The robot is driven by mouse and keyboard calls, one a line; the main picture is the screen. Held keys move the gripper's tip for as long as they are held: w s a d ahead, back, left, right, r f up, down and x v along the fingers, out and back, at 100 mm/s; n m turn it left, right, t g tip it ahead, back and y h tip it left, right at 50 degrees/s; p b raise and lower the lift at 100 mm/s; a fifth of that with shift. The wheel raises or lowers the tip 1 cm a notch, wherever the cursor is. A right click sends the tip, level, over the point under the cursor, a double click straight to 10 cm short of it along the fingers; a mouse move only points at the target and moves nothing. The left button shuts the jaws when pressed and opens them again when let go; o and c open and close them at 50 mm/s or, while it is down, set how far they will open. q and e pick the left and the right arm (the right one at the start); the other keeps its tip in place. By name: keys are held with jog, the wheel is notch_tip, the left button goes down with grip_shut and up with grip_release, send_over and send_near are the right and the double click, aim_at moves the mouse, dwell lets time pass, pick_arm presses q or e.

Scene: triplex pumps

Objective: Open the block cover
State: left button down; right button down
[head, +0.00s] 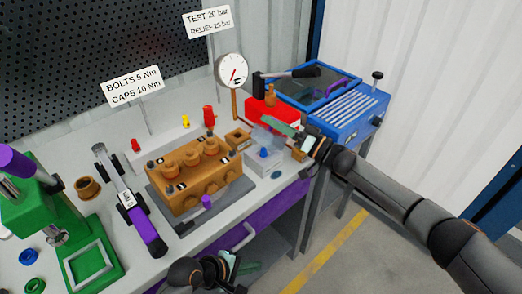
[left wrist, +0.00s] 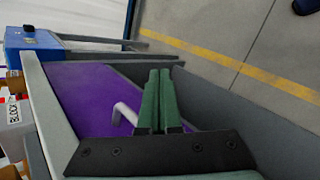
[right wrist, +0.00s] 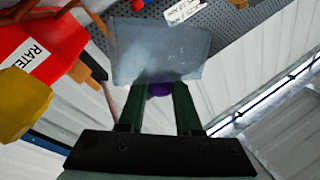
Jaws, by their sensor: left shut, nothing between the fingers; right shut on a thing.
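The block box (head: 265,162) is a small pale box with a blue button on top, at the bench's right front edge. Its label, partly readable as "BLOCK", shows in the left wrist view (left wrist: 14,112). Its cover is a see-through grey panel (right wrist: 160,50) with a purple grip at its edge. My right gripper (head: 288,127) is shut on that purple grip, above the box. In the head view the panel is faint and looks raised; its exact angle is hard to tell. My left gripper (head: 240,268) is shut and empty, low in front of the bench near the purple drawer (left wrist: 88,92).
A brown pump block (head: 196,180) stands on a grey mat left of the box. A red box (head: 272,110) and a blue lidded case (head: 345,105) are behind and right. A gauge (head: 231,71) stands behind. The floor in front is clear.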

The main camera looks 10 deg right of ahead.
pick_arm(q)
jog(key=w+d+r+n+g, duration=0.3)
jog(key=d+r+n, duration=0.15)
jog(key=r, duration=0.35)
jog(key=w+r+n+t, duration=0.3)
jog(key=w+r+t, duration=0.1)
jog(key=w+r, duration=1.05)
pick_arm(e)
jog(key=shift+f, duration=0.1)
pick_arm(q)
jog(key=s+a+r+n+y, duration=0.1)
jog(key=a+r+n+y, duration=0.1)
jog(key=a+r+n, duration=0.4)
jog(key=d+x, duration=0.1)
jog(key=x, duration=0.9)
jog(key=shift+s+n+g, duration=0.4)
jog(key=shift+n, duration=0.05)
jog(key=shift+r, duration=0.15)
